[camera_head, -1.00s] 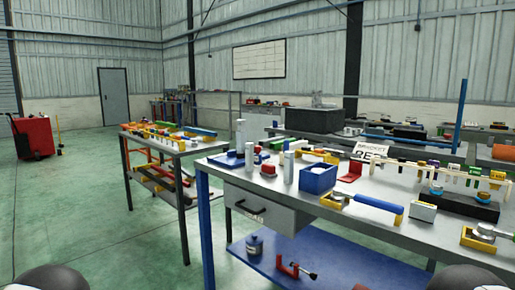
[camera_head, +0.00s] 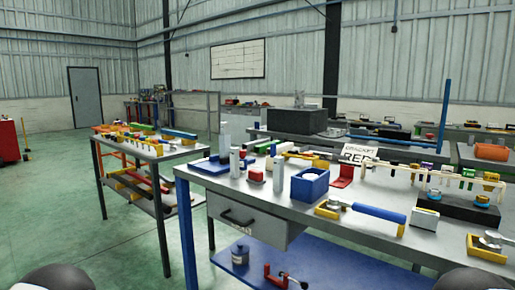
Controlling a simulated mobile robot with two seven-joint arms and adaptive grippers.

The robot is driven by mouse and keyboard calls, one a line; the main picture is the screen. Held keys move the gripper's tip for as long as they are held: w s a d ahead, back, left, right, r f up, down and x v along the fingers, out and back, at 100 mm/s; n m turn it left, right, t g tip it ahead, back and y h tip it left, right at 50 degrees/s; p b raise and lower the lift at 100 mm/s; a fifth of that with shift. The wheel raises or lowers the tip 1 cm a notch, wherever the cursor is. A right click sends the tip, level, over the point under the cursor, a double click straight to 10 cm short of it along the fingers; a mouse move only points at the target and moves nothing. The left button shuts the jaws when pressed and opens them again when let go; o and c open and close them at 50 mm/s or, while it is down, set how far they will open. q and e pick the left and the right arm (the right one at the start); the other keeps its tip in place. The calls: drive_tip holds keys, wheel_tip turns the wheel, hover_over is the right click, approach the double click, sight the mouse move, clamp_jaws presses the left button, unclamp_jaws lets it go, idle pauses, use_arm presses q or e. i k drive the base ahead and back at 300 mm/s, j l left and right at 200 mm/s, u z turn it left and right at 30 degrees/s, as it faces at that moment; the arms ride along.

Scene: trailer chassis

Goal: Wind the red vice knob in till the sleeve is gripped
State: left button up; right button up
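I cannot surely pick out the vice, its red knob or the sleeve at this distance. On the near workbench (camera_head: 300,215), a small red round-topped piece (camera_head: 256,174) sits near the left end, beside upright grey cylinders (camera_head: 235,162). A red angled piece (camera_head: 345,176) stands farther right, behind a blue bin (camera_head: 310,185). On the blue lower shelf (camera_head: 340,272) lies a red clamp-like piece (camera_head: 282,277) with a dark handle. Neither of my grippers is in view; only dark rounded parts, probably of my arms, show at the bottom corners.
A blue-handled yellow tool (camera_head: 378,213) lies near the bench's front edge. The bench has a drawer (camera_head: 247,217) and blue legs (camera_head: 184,225). A second bench (camera_head: 150,150) stands to the left with floor between. Open green floor (camera_head: 60,220) lies at left.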

sight(242, 152)
drive_tip(key=i+j+z, duration=0.3)
drive_tip(key=j, duration=0.2)
drive_tip(key=i+j+z, duration=0.3)
drive_tip(key=j, duration=0.2)
drive_tip(key=j+z, duration=0.3)
drive_tip(key=j, duration=0.25)
drive_tip(key=i+j+z, duration=0.15)
drive_tip(key=j+z, duration=0.15)
drive_tip(key=j, duration=0.35)
drive_tip(key=j+z, duration=0.25)
drive_tip(key=j, duration=0.35)
